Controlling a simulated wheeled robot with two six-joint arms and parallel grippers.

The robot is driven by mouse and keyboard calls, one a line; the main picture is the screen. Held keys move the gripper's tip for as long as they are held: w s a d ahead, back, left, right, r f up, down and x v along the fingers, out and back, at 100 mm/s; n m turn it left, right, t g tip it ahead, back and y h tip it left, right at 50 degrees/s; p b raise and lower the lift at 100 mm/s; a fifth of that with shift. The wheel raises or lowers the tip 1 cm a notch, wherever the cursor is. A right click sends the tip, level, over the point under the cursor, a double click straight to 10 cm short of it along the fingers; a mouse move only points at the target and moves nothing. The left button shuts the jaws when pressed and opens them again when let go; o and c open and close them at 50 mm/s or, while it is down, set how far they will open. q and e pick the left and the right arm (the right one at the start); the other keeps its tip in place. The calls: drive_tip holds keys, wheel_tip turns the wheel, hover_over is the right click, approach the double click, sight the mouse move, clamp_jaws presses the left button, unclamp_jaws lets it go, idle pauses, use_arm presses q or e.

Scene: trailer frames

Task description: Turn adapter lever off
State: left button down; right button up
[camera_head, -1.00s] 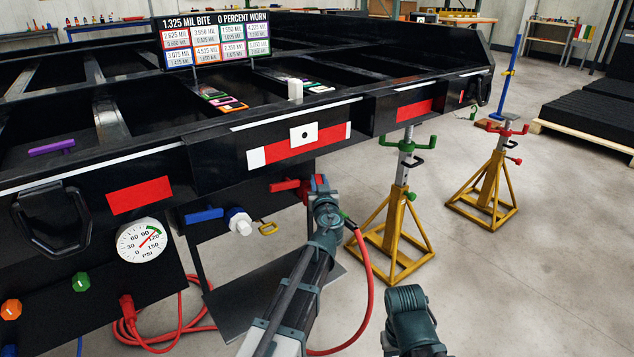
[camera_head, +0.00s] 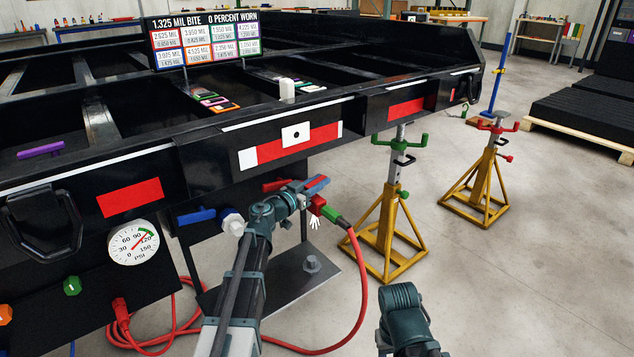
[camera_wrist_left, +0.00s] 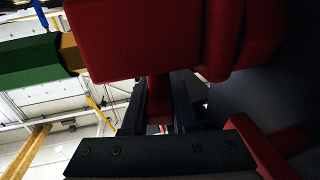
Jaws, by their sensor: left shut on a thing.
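My left gripper (camera_head: 300,193) is at the trailer's front edge, shut on a red adapter (camera_head: 316,204). A green fitting (camera_head: 331,213) and red hose (camera_head: 364,262) lead off the adapter's right side. A red and blue piece shows at the gripper's tip; I cannot tell whether it is the lever. In the left wrist view the dark jaws (camera_wrist_left: 160,115) close around a narrow red part below a large red block (camera_wrist_left: 130,40), with the green fitting (camera_wrist_left: 35,65) at left. The lever's position is unclear. Part of my right arm shows low in the head view; its gripper does not.
The blue handle (camera_head: 196,216) and a white fitting (camera_head: 232,220) are left of the gripper. A pressure gauge (camera_head: 134,243) is farther left. A grey plate (camera_head: 285,288) lies below. Yellow stands (camera_head: 392,225) are to the right, with open floor in front.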

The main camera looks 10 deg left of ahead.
use_arm(q)
drive_tip(key=shift+d+m+g+h, duration=0.1)
drive_tip(key=shift+m+g+h, duration=0.35)
drive_tip(key=shift+h, duration=0.25)
drive_tip(key=c, duration=0.7)
unclamp_jaws()
drive_tip(key=v, duration=1.4)
drive_tip(key=shift+w, duration=0.1)
